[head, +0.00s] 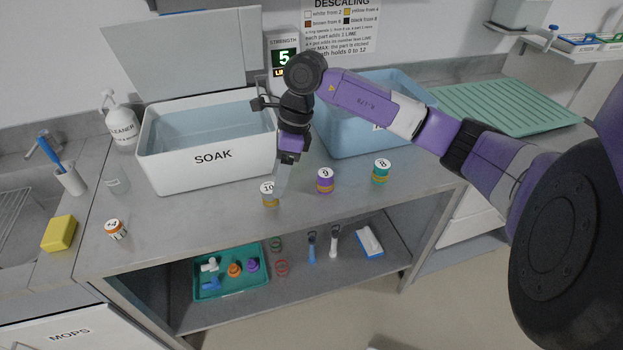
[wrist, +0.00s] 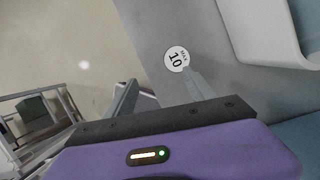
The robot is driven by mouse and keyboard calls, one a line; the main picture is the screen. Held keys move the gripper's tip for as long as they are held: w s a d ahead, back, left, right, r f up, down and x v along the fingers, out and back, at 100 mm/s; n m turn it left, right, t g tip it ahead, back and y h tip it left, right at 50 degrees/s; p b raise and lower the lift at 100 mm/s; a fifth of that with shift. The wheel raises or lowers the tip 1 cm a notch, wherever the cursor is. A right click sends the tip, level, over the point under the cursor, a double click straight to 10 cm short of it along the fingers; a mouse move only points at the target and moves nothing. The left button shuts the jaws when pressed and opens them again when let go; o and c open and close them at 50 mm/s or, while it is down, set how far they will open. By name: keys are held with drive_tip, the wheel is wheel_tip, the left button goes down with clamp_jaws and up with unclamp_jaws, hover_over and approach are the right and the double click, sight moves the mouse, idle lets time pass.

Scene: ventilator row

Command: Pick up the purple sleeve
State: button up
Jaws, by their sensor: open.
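The purple sleeve (head: 325,182) stands upright on the counter, with a yellowish band and a white top marked 9. A purple piece (head: 252,265) also lies in the teal tray on the shelf below. My gripper (head: 281,183) is open and empty, pointing down over the counter to the left of the purple sleeve. Its fingertips are close to the yellowish sleeve (head: 269,196) marked 10; I cannot tell whether they touch. In the wrist view, my gripper (wrist: 160,92) has its fingers apart, and the 10 top (wrist: 176,59) shows just beyond the right finger. The purple sleeve is not visible there.
A teal sleeve (head: 381,172) marked 8 stands to the right, and an orange-and-white one (head: 116,230) at far left. The white SOAK tub (head: 212,160) and a blue tub (head: 345,140) stand behind. The teal tray (head: 210,292) is on the lower shelf.

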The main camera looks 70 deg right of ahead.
sight(325, 173)
drive_tip(key=s+d+h, duration=0.1)
drive_tip(key=s+d, duration=0.1)
drive_tip(key=d, duration=0.1)
drive_tip(key=s+d+g+h, duration=0.1)
drive_tip(key=s+d, duration=0.2)
drive_tip(key=d, duration=0.1)
drive_tip(key=s+d+m+g+h, duration=0.1)
drive_tip(key=s+d, duration=0.1)
drive_tip(key=d, duration=0.2)
drive_tip(key=shift+s+d+r, duration=0.1)
drive_tip(key=shift+s+d, duration=0.1)
drive_tip(key=shift+s, duration=0.05)
drive_tip(key=shift+w+a+f+p, duration=0.1)
drive_tip(key=shift+f+p, duration=0.55)
drive_tip(key=shift+f, duration=1.2)
drive_tip(key=shift+w+f+p, duration=0.1)
drive_tip(key=shift+f+p, duration=0.5)
drive_tip(key=shift+f, duration=1.2)
clamp_jaws()
